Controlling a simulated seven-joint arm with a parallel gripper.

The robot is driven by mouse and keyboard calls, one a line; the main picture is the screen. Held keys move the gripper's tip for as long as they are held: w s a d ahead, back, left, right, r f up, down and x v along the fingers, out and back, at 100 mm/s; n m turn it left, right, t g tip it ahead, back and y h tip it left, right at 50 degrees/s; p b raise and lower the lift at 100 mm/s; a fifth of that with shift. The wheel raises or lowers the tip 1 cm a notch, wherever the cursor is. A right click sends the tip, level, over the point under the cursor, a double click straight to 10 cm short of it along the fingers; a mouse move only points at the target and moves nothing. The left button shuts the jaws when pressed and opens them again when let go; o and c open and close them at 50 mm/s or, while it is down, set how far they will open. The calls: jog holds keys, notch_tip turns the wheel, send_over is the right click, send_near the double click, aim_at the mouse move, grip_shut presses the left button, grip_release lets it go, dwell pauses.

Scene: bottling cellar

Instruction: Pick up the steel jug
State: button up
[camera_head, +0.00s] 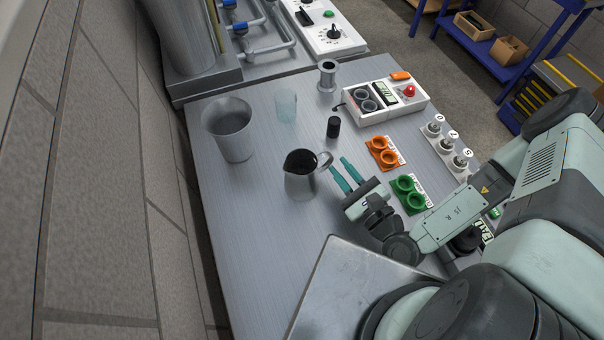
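The steel jug (299,184) stands upright on the brushed metal table, with a dark inside and a spout at its upper left. Its handle (326,160) points right, towards my gripper. My gripper (337,163) comes in from the right with two teal fingers. A gap shows between the fingers, and nothing is seen held in it. The fingertips are close to the handle, just right of the jug. I cannot tell whether they touch it.
A larger metal bucket (229,130) stands left of the jug. A translucent cup (286,106), a black cylinder (333,127) and a metal spool (327,75) stand behind. Orange rings (383,152), green rings (409,194) and a control box (385,100) are to the right. The front-left tabletop is clear.

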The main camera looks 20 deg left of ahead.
aim_at(332, 157)
jog(key=x, duration=0.5)
jog(key=shift+s+r, duration=0.1)
jog(key=shift+r, duration=0.15)
grip_shut()
dwell(1.1)
